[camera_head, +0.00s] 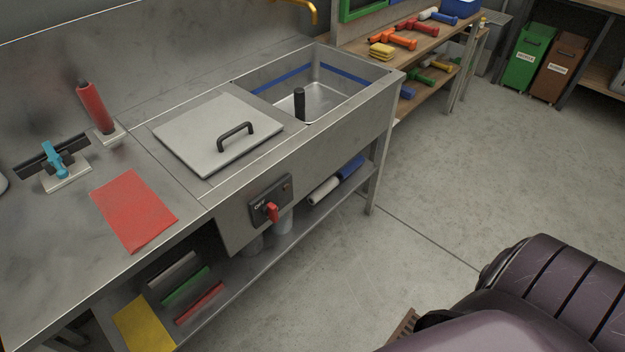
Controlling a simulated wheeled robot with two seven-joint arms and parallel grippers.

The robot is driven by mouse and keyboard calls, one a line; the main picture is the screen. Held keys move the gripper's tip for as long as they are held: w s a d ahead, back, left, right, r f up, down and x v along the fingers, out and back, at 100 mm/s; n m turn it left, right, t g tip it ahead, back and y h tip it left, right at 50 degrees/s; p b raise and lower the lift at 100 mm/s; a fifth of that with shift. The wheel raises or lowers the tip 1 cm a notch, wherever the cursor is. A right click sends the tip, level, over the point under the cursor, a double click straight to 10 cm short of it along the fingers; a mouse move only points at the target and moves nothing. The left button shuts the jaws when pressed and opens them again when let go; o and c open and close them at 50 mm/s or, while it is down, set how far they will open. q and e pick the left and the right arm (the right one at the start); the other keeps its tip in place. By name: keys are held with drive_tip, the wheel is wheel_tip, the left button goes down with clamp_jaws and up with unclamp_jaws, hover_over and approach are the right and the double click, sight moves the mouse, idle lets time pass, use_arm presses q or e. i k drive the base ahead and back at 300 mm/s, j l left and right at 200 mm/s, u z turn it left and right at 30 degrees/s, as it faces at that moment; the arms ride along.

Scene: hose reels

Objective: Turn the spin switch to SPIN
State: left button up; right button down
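The spin switch is a dark box (262,206) on the front panel of the steel sink unit, below the lid. It has a red lever (272,212) that points roughly downward. The text "OFF" shows on the box's upper left, and a small orange-red light (285,187) sits at its right. Any SPIN lettering is too small to read. Neither of my grippers is in view.
A grey lid with a black handle (237,133) lies left of the open sink basin (325,99). A red cloth (133,210), a red roller (95,107) and a squeegee (62,160) are on the counter. Shelves run beneath.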

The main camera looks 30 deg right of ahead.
sight(271, 209)
drive_tip(key=z, duration=0.75)
